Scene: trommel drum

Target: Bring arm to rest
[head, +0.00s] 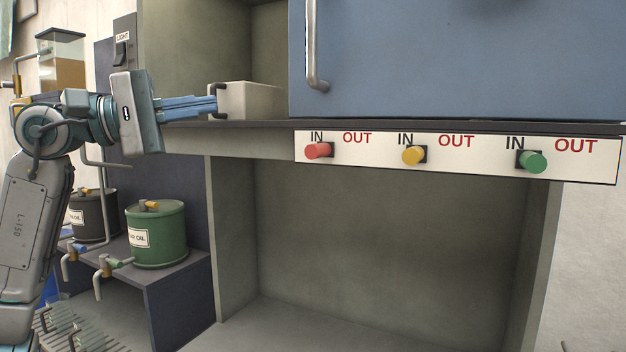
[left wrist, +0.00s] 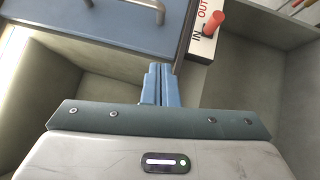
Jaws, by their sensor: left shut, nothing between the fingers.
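My left gripper (head: 214,102) reaches in from the left at the level of the shelf edge. Its blue fingers are shut together with nothing between them, as the left wrist view (left wrist: 160,84) also shows. The fingertips appear beside a pale block-like shape (head: 252,100) at the cabinet's left opening; I cannot tell whether they touch it. My right gripper is not in view.
A blue door (head: 450,60) with a metal handle (head: 312,50) is at upper right. Below it, a white panel (head: 345,158) carries red (head: 318,150), yellow (head: 413,155) and green (head: 533,161) knobs. A green oil drum (head: 158,238) stands lower left. The lower bay is empty.

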